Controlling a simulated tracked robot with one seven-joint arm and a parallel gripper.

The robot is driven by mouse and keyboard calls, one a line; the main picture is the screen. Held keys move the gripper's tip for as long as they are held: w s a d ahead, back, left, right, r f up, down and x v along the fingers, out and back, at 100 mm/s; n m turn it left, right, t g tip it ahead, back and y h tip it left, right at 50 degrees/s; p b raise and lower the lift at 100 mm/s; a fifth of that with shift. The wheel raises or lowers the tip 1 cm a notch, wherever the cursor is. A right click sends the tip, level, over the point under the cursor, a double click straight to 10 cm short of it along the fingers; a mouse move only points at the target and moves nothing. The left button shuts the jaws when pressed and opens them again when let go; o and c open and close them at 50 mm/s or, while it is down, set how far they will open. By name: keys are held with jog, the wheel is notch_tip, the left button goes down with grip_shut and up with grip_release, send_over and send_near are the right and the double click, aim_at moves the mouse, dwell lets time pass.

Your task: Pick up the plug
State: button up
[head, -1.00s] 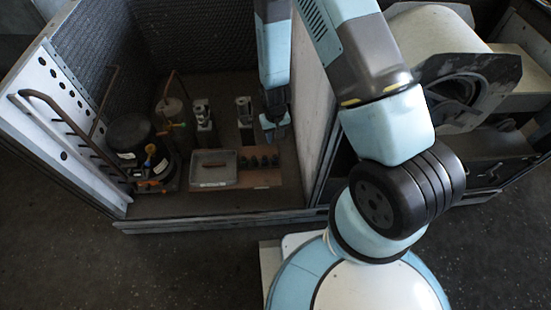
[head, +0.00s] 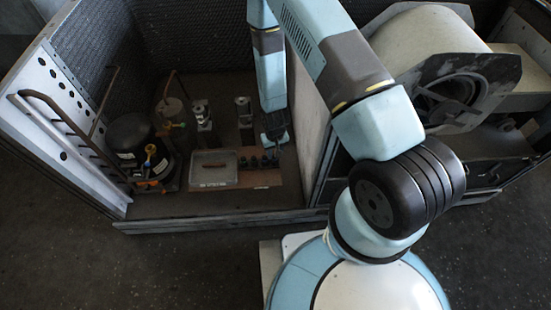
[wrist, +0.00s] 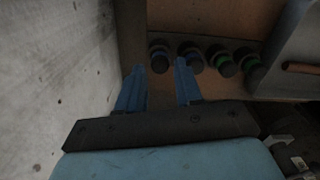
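Several dark, short round plugs stand in a row on a brown board. In the wrist view, the leftmost plug (wrist: 160,60) has a blue ring, as does the second plug (wrist: 191,57). The third plug (wrist: 221,60) and fourth plug (wrist: 249,66) have green rings. In the head view the row of plugs (head: 254,162) is small and partly hidden by my gripper (head: 274,142). My gripper (wrist: 158,67) is open with two blue fingers. In the wrist picture, the leftmost plug appears between and just beyond the fingertips; I see no contact.
A grey tray (head: 214,182) holding a reddish-brown bar stands beside the plugs. A light partition wall (wrist: 55,80) is close to my gripper on the left of the wrist view. A black compressor (head: 130,133) and metal fittings (head: 203,112) stand farther left in the housing.

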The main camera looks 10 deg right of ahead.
aim_at(275, 159)
jog(key=shift+f, duration=1.25)
jog(key=shift+c, duration=0.5)
grip_shut()
